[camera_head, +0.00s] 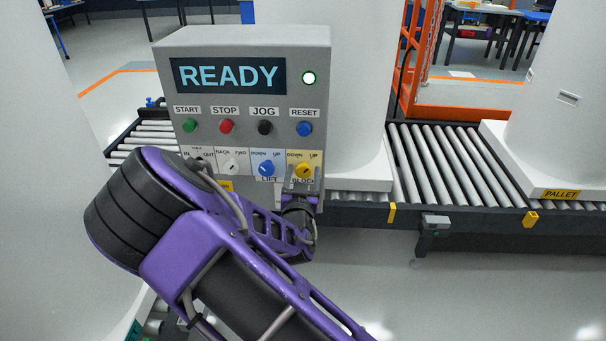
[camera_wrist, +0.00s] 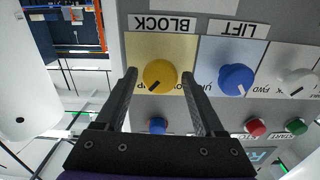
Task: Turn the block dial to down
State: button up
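The block dial (camera_head: 303,170) is a round yellow knob on a pale yellow plate at the lower right of the grey control panel (camera_head: 320,120). In the wrist view, which is upside down, the dial (camera_wrist: 160,74) shows a dark mark pointing lower left, towards the UP side. My gripper (camera_head: 301,187) is at the dial, coming from below in the head view. In the wrist view my gripper (camera_wrist: 159,72) is open, with one finger on each side of the dial and a small gap visible to both. Contact cannot be seen.
The blue lift dial (camera_wrist: 236,79) is close beside one finger. A white dial (camera_head: 231,167) is further left. Green, red, black and blue buttons (camera_head: 304,129) sit above. The screen (camera_head: 228,76) reads READY, beside a lit lamp (camera_head: 309,78). A roller conveyor (camera_head: 450,165) runs behind.

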grip_shut()
jog(key=shift+n, duration=0.4)
jog(key=n+b, duration=0.1)
jog(key=n, duration=0.1)
jog(key=shift+n, duration=0.4)
jog(key=n, duration=0.4)
jog(key=shift+a+n, duration=0.1)
jog(key=shift+n, duration=0.2)
jog(key=n, duration=0.4)
jog(key=shift+f, duration=0.1)
jog(key=shift+n, duration=1.8)
